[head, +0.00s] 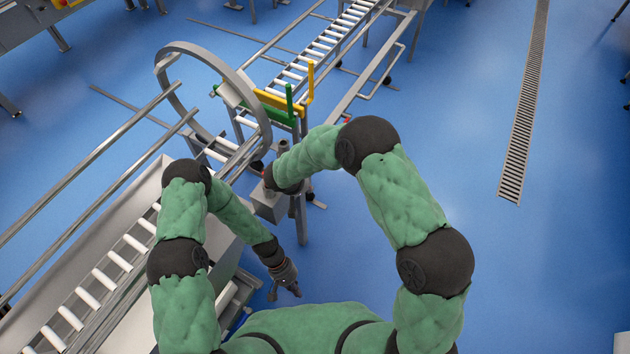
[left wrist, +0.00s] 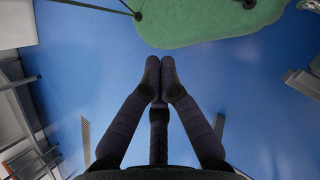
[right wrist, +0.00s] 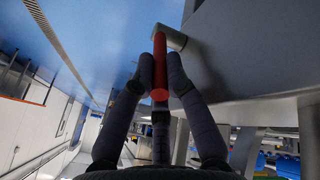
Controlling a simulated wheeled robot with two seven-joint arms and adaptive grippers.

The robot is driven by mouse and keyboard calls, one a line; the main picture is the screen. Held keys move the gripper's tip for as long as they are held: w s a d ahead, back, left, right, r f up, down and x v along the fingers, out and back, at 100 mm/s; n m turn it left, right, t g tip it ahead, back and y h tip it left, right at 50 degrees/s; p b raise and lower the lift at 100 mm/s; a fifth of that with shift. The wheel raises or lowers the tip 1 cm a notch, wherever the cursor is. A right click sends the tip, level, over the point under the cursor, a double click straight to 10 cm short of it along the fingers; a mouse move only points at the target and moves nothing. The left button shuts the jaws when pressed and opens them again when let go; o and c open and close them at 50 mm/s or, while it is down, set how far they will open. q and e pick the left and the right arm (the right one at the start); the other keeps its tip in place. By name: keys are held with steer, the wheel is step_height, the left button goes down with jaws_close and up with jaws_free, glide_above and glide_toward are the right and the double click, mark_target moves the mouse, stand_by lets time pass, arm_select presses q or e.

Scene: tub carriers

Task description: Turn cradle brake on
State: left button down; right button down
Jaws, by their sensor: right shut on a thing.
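The red brake handle (right wrist: 160,68) shows in the right wrist view, joined to a grey metal stub beside a large grey panel. My right gripper (right wrist: 160,80) has its dark fingers closed around this handle. In the head view my right forearm hides most of that hand, which is by a grey box on a post (head: 268,207) next to the ring-shaped cradle (head: 167,85). My left gripper (head: 286,291) hangs low over the floor beside the conveyor. In the left wrist view its fingertips (left wrist: 159,70) meet with nothing between them.
A roller conveyor (head: 107,280) with long rails runs at the left up to the cradle. Another roller track (head: 325,42) leads away beyond it. A green lever (head: 290,103) and a yellow lever (head: 310,80) stand between them. Blue floor on the right is clear, with a drain grate (head: 522,110).

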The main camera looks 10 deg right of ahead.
steer(key=shift+s+f, duration=0.15)
steer(key=shift+s, duration=0.05)
arm_select(q)
steer(key=s+d+f+m+g+y, duration=0.2)
steer(key=s+f+m+g+y, duration=0.1)
steer(key=s+f+g+y, duration=0.5)
steer(key=w+r+m+t+y, duration=0.2)
steer(key=w+r+t+y, duration=0.3)
steer(key=w, duration=0.4)
steer(key=w+r+m+t+y, duration=0.2)
steer(key=w+r+t+y, duration=0.2)
steer(key=w+t+y, duration=0.4)
steer(key=w+d+r+n+t+h, duration=0.15)
steer(key=w+d+r+t, duration=0.35)
steer(key=w+d+r, duration=0.5)
steer(key=w+d+r+n+t+h, duration=0.1)
steer(key=w+d+r+n+t, duration=0.3)
steer(key=w+d+r, duration=0.6)
steer(key=a+m+t, duration=0.1)
steer(key=a, duration=1.1)
steer(key=shift+w+a, duration=0.3)
steer(key=shift+w, duration=0.05)
arm_select(e)
steer(key=shift+w, duration=0.1)
arm_select(q)
steer(key=shift+f+t, duration=0.15)
steer(key=shift+t, duration=0.15)
